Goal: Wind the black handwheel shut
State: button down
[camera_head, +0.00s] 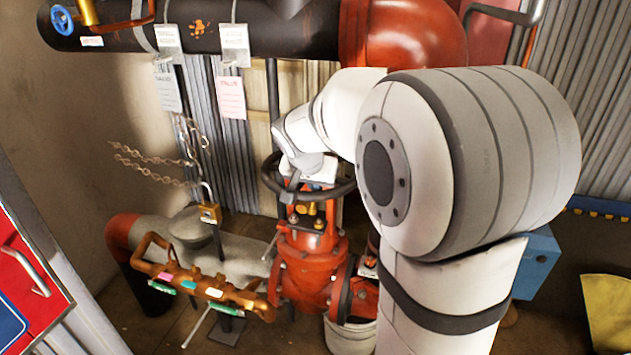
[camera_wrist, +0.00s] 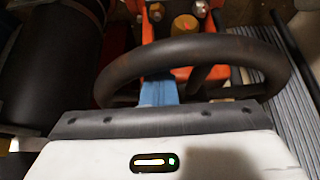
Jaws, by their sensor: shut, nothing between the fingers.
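The black handwheel (camera_head: 267,177) sits on top of the red valve (camera_head: 306,262) in the head view. Its thick dark rim (camera_wrist: 215,48) arches across the wrist view, with spokes under it. My gripper (camera_head: 291,190) is at the wheel, reaching down from above. In the wrist view my gripper (camera_wrist: 159,92) shows as narrow blue-grey fingers, shut with nothing between them. They lie inside the near part of the wheel's ring, close to a spoke. I cannot tell whether they touch the wheel. My white wrist hides part of the wheel in the head view.
A brass padlock (camera_head: 210,213) and chain (camera_head: 150,170) hang left of the valve. An orange-brown manifold (camera_head: 200,283) stands at lower left. A large black pipe (camera_head: 270,38) crosses above. A white bucket (camera_head: 347,336) stands below the valve, and a blue box (camera_head: 537,262) is at right.

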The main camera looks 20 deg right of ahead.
jog(key=a, duration=0.1)
jog(key=w+a+p, duration=0.1)
jog(key=a, duration=0.1)
jog(key=shift+w+a+r+p, duration=0.2)
jog(key=shift+w+r+p, duration=0.1)
jog(key=shift+p, duration=0.1)
jog(key=w+a+b, duration=0.2)
jog(key=w+a, duration=0.1)
jog(key=w, duration=0.1)
notch_tip(320, 180, up, 5)
jog(key=p, duration=0.3)
send_over(299, 184)
jog(key=w+a, duration=0.2)
jog(key=a, duration=0.1)
jog(key=shift+w+d, duration=0.1)
jog(key=shift+d, duration=0.1)
jog(key=s+n+g+y+p, duration=0.2)
jog(key=s+n+p, duration=0.4)
jog(key=s, duration=2.3)
jog(key=shift+a+f+n+y, duration=0.2)
jog(key=shift+a+n+y, duration=0.1)
jog(key=shift+n+y, duration=0.4)
